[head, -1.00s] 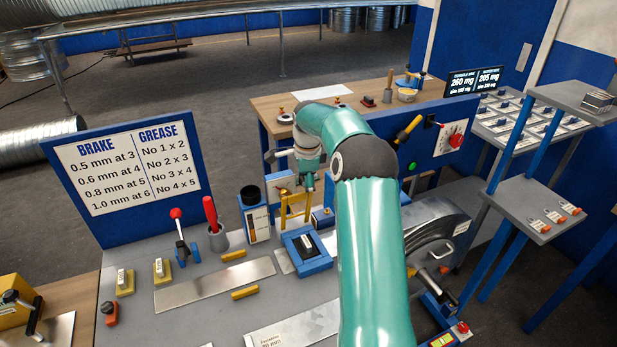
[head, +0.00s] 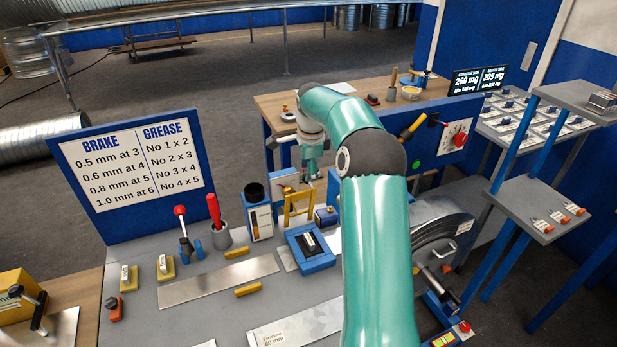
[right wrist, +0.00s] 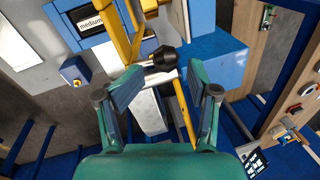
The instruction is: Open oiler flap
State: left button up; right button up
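A small blue unit (head: 285,180) with a pale front stands at the bench's back edge, behind a yellow frame (head: 299,207). I cannot tell for sure which part is the oiler flap. In the right wrist view, a black knob (right wrist: 164,58) on a pale rod shows beside yellow bars and a blue box (right wrist: 210,62). My right gripper (head: 313,174) hangs above and behind the yellow frame. In the wrist view its two fingers (right wrist: 160,97) are apart with nothing gripped; the knob lies beyond the fingertips. My left gripper is not in view.
A blue tray block (head: 318,262), a grease tin stand (head: 257,215), a red-handled tool in a cup (head: 217,222) and a red-knobbed lever (head: 182,232) stand nearby. A sheet metal strip (head: 215,283) lies in front. A control panel (head: 440,140) stands right of my arm.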

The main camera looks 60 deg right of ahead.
notch_tip(320, 180, up, 8)
jog(key=s+a, duration=0.1)
jog(key=shift+a+r, duration=0.15)
jog(key=shift+r, duration=0.05)
